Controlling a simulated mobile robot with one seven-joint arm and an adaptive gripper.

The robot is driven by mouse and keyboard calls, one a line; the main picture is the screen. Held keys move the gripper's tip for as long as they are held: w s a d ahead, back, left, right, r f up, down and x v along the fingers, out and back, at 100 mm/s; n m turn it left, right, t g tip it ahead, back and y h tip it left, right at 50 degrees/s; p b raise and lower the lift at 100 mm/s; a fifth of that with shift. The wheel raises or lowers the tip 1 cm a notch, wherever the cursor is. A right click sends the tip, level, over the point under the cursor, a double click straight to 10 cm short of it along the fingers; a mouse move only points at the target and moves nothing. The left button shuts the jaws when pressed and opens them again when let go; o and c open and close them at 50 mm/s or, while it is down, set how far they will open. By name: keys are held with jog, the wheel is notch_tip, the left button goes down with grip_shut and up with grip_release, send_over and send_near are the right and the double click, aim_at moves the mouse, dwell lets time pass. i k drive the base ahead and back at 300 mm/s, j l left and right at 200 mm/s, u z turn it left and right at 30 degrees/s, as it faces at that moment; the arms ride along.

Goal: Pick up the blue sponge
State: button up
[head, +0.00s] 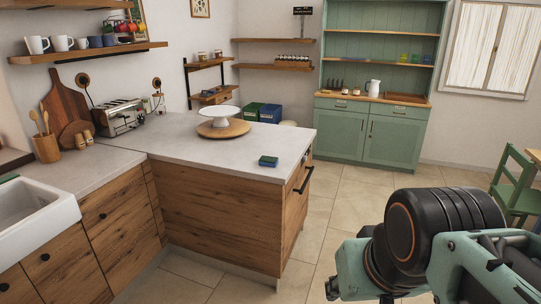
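The blue sponge (268,162) is a small block with blue and green on it. It lies on the grey countertop (225,169) near the front right edge, with clear counter around it. My arm fills the lower right of the head view, in front of the floor and well apart from the sponge. I cannot make out any gripper fingers, so I cannot see how the gripper stands.
A white cake stand (219,117) stands on a round wooden board (223,129) behind the sponge. A toaster (118,117) is at the counter's back left. A sink (33,212) is at the left. A green chair (520,180) stands right. Tiled floor (345,205) lies open beyond the counter.

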aim_at(265, 161)
jog(key=i+z, duration=0.1)
jog(key=i, duration=0.45)
jog(key=i+j+z, duration=0.15)
jog(key=i, duration=0.4)
jog(key=i+j+z, duration=0.1)
jog(key=i, duration=0.45)
jog(key=i+j+z, duration=0.1)
jog(key=i+j, duration=0.15)
jog(key=i, duration=0.3)
